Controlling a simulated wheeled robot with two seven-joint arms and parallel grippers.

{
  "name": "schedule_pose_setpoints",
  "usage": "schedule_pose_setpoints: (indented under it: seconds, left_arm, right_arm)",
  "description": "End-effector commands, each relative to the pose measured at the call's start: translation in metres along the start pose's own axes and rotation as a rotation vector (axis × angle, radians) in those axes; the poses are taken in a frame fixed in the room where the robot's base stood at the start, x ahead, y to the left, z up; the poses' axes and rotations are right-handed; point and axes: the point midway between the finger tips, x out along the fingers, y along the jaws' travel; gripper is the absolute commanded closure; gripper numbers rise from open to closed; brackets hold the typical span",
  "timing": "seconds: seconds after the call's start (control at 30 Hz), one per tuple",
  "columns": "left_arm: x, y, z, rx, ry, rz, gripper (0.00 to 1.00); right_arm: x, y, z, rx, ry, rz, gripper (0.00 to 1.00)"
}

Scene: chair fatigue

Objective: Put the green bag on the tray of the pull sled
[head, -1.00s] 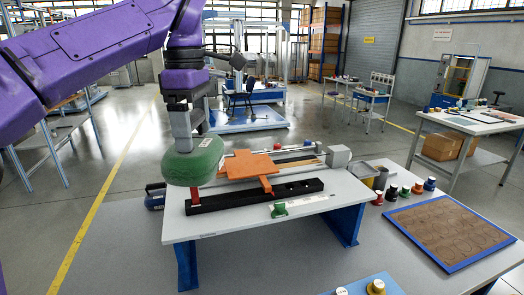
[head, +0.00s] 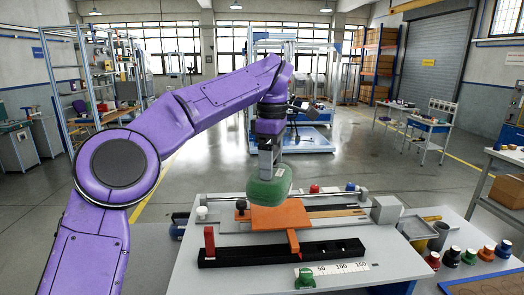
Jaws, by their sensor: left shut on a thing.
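The green bag (head: 269,190) is a rounded dark-green pouch. My left gripper (head: 268,165) is shut on its top and holds it over the orange tray (head: 265,220) of the pull sled. The bag covers the tray's back middle part; I cannot tell whether its underside touches the tray. The tray is a flat orange plate on the white bench, with an orange arm (head: 293,241) reaching forward over a black bar. My right gripper is not in view.
The black bar (head: 280,253) with a red block (head: 209,242) lies in front of the tray. A ruler strip (head: 340,268) with a green knob (head: 305,277) is nearer. A grey block (head: 386,209) stands right of the rails. Several coloured weights (head: 470,256) stand farther right.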

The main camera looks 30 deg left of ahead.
Motion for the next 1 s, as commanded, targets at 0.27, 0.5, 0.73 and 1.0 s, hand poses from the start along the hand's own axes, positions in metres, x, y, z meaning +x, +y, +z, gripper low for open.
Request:
schedule_pose_setpoints:
  seconds: [0.27,0.5,0.73,1.0]
  left_arm:
    - [0.038,0.031,0.006,0.0,-0.001,-0.001,0.98]
    - [0.069,0.041,0.008,0.001,-0.001,-0.002,0.98]
    - [0.081,0.041,0.008,-0.001,-0.002,0.0,0.98]
    - [0.084,0.04,0.008,0.0,0.001,-0.006,0.0]
  right_arm:
    - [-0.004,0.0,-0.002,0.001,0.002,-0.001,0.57]
    - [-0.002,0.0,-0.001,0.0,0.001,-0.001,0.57]
    - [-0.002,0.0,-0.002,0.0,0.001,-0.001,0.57]
    - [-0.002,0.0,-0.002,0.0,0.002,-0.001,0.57]
